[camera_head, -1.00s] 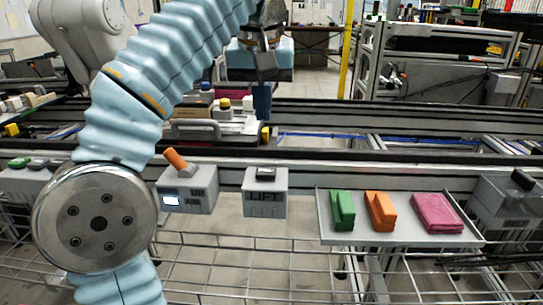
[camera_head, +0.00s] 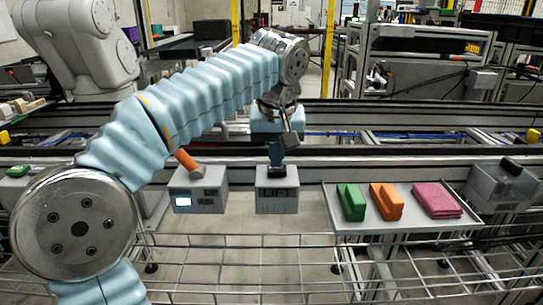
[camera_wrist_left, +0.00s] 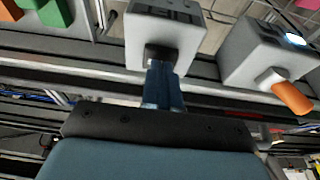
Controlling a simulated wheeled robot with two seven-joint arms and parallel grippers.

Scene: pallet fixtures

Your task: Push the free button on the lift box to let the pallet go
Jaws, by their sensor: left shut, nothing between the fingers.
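The grey lift box (camera_head: 277,198), lettered LIFT, hangs at the front rail in the middle of the head view. My left gripper (camera_head: 277,168) is over its top, pointing down, fingers shut and empty. In the left wrist view the lift box (camera_wrist_left: 165,35) is upside down and the shut fingers (camera_wrist_left: 162,68) end at its black button (camera_wrist_left: 155,52). The fingers cover part of the button, and I cannot tell whether they touch or press it. The pallet cannot be made out in the head view now. My right gripper is not in view.
A grey box with an orange lever (camera_head: 200,197) is just left of the lift box. A wire mesh (camera_head: 230,262) runs along the front.

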